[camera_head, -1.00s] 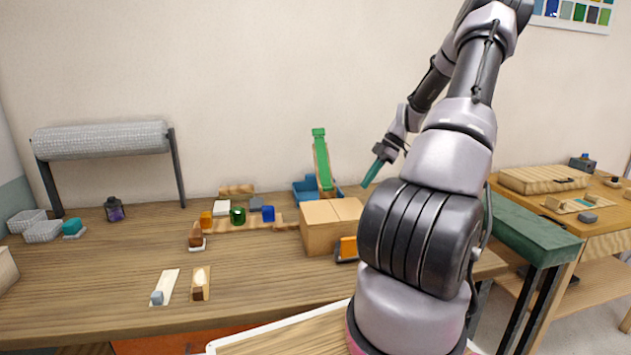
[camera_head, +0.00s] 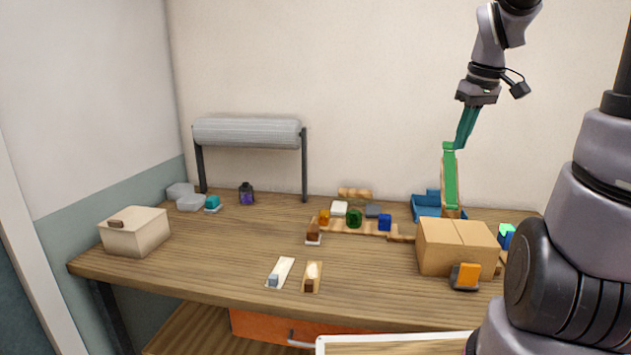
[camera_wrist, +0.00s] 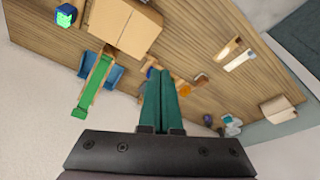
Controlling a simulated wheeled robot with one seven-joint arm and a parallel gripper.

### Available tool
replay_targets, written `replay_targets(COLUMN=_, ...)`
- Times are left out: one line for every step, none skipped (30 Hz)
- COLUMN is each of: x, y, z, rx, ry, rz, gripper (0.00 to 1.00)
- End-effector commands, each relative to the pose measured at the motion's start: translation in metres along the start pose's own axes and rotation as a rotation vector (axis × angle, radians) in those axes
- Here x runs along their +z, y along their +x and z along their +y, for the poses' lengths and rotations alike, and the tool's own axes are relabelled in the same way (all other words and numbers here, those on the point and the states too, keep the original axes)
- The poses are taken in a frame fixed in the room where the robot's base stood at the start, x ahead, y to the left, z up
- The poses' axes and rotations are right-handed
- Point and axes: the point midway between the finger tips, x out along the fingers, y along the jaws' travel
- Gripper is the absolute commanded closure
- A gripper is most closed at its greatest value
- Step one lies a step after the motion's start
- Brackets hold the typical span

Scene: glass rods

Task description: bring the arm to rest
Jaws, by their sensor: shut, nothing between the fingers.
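My gripper (camera_head: 465,128) hangs above the back right of the wooden table in the head view. Its teal fingers point down and look shut, with nothing between them. In the wrist view the gripper's fingers (camera_wrist: 159,100) lie side by side. In the head view the fingertips overlap the top of a green ramp (camera_head: 450,178); in the wrist view the ramp (camera_wrist: 93,85) stands apart, to the left of the fingers. My upper arm fills the right edge of the head view.
The table (camera_head: 215,265) carries a cardboard box (camera_head: 455,247), a blue tray (camera_head: 425,208), several small coloured blocks, a roll on a stand (camera_head: 247,132) and a cream box (camera_head: 134,231). A purple lantern (camera_head: 246,195) stands at the back. The table's left front is clear.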

Motion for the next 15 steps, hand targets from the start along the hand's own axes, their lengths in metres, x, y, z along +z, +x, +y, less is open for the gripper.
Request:
replay_targets(x=0.006, y=-0.016, z=-0.017, rx=0.019, ry=0.058, rz=0.039, gripper=1.0)
replay_targets(x=0.009, y=-0.024, z=-0.026, rx=0.025, ry=0.104, rz=0.062, gripper=1.0)
replay_targets(x=0.015, y=-0.033, z=-0.037, rx=0.029, ry=0.165, rz=0.094, gripper=1.0)
replay_targets(x=0.02, y=-0.04, z=-0.044, rx=0.029, ry=0.212, rz=0.119, gripper=1.0)
replay_targets(x=0.025, y=-0.047, z=-0.052, rx=0.027, ry=0.257, rz=0.145, gripper=1.0)
replay_targets(x=0.032, y=-0.055, z=-0.062, rx=0.018, ry=0.319, rz=0.177, gripper=1.0)
replay_targets(x=0.037, y=-0.06, z=-0.068, rx=0.009, ry=0.362, rz=0.201, gripper=1.0)
replay_targets(x=0.043, y=-0.065, z=-0.074, rx=-0.002, ry=0.404, rz=0.224, gripper=1.0)
replay_targets(x=0.049, y=-0.071, z=-0.082, rx=-0.019, ry=0.457, rz=0.251, gripper=1.0)
replay_targets(x=0.054, y=-0.074, z=-0.086, rx=-0.033, ry=0.493, rz=0.271, gripper=1.0)
replay_targets(x=0.058, y=-0.077, z=-0.091, rx=-0.047, ry=0.527, rz=0.287, gripper=1.0)
replay_targets(x=0.063, y=-0.081, z=-0.095, rx=-0.066, ry=0.566, rz=0.306, gripper=1.0)
replay_targets(x=0.067, y=-0.083, z=-0.098, rx=-0.079, ry=0.592, rz=0.317, gripper=1.0)
replay_targets(x=0.07, y=-0.084, z=-0.101, rx=-0.091, ry=0.614, rz=0.325, gripper=1.0)
replay_targets(x=0.073, y=-0.086, z=-0.103, rx=-0.104, ry=0.64, rz=0.335, gripper=1.0)
